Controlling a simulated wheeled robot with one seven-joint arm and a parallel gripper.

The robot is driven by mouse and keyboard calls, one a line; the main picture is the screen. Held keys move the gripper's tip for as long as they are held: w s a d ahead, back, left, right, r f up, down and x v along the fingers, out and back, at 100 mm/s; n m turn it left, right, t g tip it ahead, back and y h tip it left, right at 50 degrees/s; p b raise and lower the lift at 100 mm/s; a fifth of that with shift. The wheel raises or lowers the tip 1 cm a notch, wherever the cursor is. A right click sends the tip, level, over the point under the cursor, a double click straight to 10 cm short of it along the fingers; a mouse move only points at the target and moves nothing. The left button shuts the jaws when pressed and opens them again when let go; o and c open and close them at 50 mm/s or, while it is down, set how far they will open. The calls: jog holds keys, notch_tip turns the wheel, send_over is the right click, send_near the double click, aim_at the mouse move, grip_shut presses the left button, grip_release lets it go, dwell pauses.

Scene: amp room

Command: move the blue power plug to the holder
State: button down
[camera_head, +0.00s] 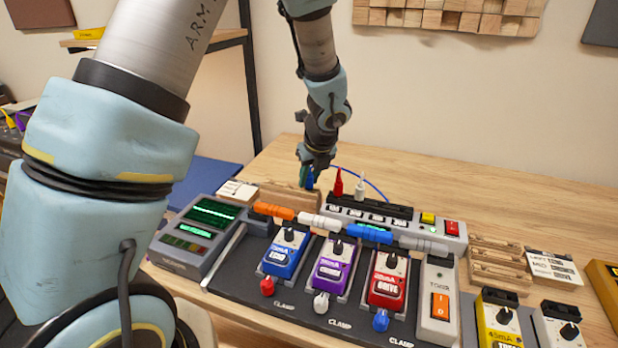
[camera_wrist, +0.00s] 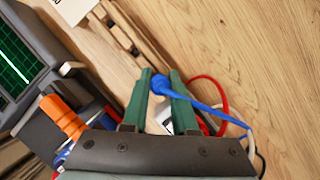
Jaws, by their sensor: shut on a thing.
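The blue power plug (camera_wrist: 161,84) is between the green fingertips of my gripper (camera_wrist: 159,88) in the wrist view, and a blue cable trails from it to the right. In the head view my gripper (camera_head: 307,180) is above the back left of the pedalboard, just left of the power strip, its fingers pointing down; the plug is hard to make out there. A wooden slotted rack (camera_head: 285,196), likely the holder, lies on the table beside and below my gripper. It also shows in the wrist view (camera_wrist: 122,37), ahead and left of the fingertips.
The power strip (camera_head: 440,231) holds upright red (camera_head: 338,184) and white (camera_head: 360,186) plugs close to my gripper's right. A meter with green screens (camera_head: 196,235) stands left. Pedals (camera_head: 333,268) fill the pedalboard in front. Another wooden rack (camera_head: 500,268) lies right. The table behind is clear.

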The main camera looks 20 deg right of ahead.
jog(key=shift+f, duration=0.1)
dwell(0.3)
jog(key=shift+c, duration=1)
grip_release()
jog(key=shift+r+p, duration=3.5)
jog(key=shift+r, duration=0.05)
